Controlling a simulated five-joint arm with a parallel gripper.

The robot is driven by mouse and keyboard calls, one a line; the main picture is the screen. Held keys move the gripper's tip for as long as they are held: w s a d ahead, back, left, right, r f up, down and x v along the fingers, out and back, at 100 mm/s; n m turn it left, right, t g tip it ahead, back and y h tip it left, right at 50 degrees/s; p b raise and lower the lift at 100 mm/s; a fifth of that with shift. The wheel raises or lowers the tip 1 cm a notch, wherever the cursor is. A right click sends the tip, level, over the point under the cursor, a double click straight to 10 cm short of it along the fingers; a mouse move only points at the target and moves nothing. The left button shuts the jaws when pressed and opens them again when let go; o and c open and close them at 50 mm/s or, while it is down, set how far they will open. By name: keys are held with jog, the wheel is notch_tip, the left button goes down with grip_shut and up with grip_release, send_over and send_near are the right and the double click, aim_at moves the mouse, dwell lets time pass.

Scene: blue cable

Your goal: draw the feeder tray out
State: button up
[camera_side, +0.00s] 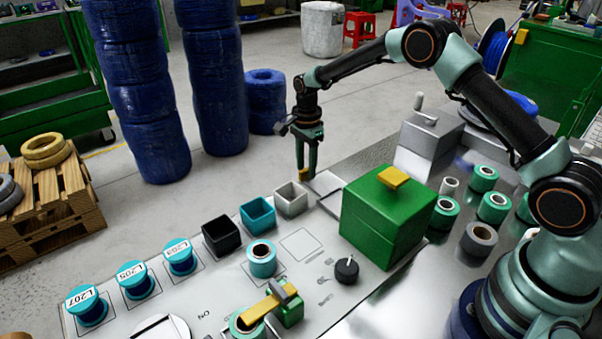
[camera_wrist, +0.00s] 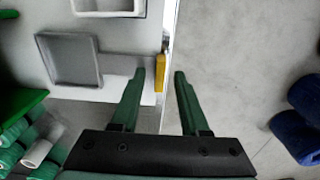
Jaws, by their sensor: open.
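A pale flat tray (camera_side: 325,183) sits at the far edge of the work panel, beside the green box (camera_side: 385,222). In the wrist view a pale strip (camera_wrist: 112,92) runs toward a yellow tab (camera_wrist: 159,74) at the panel edge. The yellow tab also shows at the fingertips in the side view (camera_side: 303,174). My gripper (camera_side: 306,173) points down over it. In the wrist view my gripper (camera_wrist: 171,70) is open, with the tab close beside the left fingertip. I cannot tell whether they touch.
A square grey shallow tray (camera_wrist: 72,62) lies left of the fingers. White (camera_side: 291,199), teal (camera_side: 257,213) and black (camera_side: 221,236) bins line the panel. The green box has a yellow handle (camera_side: 394,177). Beyond the panel edge is open floor (camera_wrist: 235,50).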

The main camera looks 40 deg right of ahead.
notch_tip(320, 180, up, 12)
dwell(0.5)
notch_tip(320, 180, up, 8)
jog(key=n+t, duration=0.1)
jog(key=n, duration=0.3)
send_over(318, 187)
jog(key=s+r+n+t, duration=0.2)
jog(key=s+r+n, duration=0.2)
jog(key=s, duration=0.2)
jog(key=s+f+n+t, duration=0.1)
jog(key=s+n+t, duration=0.1)
jog(key=s+n, duration=0.8)
jog(key=s, duration=0.4)
jog(key=shift+a+f+t, duration=0.2)
jog(key=shift+f+t, duration=0.1)
jog(key=shift+f, duration=0.1)
